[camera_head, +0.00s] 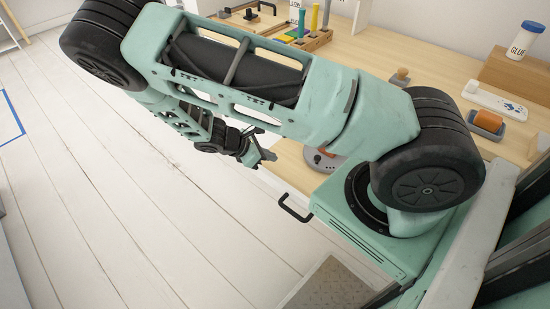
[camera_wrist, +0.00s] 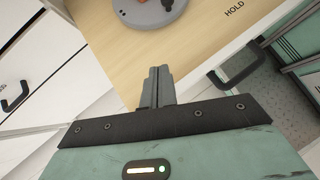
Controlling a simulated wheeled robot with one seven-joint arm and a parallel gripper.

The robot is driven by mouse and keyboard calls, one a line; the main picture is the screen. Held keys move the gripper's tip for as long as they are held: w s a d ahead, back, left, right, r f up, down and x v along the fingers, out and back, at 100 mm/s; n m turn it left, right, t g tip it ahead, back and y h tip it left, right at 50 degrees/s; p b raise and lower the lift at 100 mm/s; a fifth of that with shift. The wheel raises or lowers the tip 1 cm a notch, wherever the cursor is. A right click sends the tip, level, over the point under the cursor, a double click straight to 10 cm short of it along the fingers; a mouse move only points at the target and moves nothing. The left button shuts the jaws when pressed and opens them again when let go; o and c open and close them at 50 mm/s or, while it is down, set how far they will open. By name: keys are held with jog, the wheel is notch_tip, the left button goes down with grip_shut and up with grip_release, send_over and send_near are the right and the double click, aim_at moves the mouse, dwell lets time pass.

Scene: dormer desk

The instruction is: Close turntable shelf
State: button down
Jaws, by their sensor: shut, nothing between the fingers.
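The turntable (camera_head: 323,158), a grey round disc with reddish parts on it, is partly hidden behind my arm. It also shows at the top of the wrist view (camera_wrist: 150,12). It stands on a pale wooden board (camera_wrist: 190,50), which I take to be the shelf; it also shows in the head view (camera_head: 287,163). My gripper (camera_head: 262,157) is at the left of this board, and my arm hides part of the shelf. In the wrist view the fingers (camera_wrist: 160,72) are together and empty, pointing at the board's near edge. I cannot tell whether they touch it.
A dark handle (camera_head: 295,208) shows below the board, with a handle also in the wrist view (camera_wrist: 236,76). The desk (camera_head: 365,50) holds a glue bottle (camera_head: 525,40), an orange roll (camera_head: 487,121) and a block of coloured tools (camera_head: 312,38). The floor (camera_head: 120,200) at left is clear.

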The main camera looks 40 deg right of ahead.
send_near(298, 167)
jog(key=x, duration=0.4)
jog(key=shift+s+d+b, duration=0.1)
jog(key=shift+d+b, duration=0.15)
jog(key=shift+b, duration=0.1)
jog(key=shift+s+d+r, duration=0.1)
jog(key=shift+s+d, duration=0.1)
jog(key=shift+d, duration=0.35)
jog(key=shift+s+d, duration=0.25)
jog(key=shift+d, duration=0.3)
jog(key=shift+s+d, duration=0.25)
jog(key=shift+d, duration=0.35)
jog(key=d, duration=0.7)
jog(key=w+d, duration=0.1)
jog(key=d, duration=1.4)
jog(key=shift+w+d, duration=0.25)
jog(key=shift+w, duration=0.1)
jog(key=shift+a, duration=0.15)
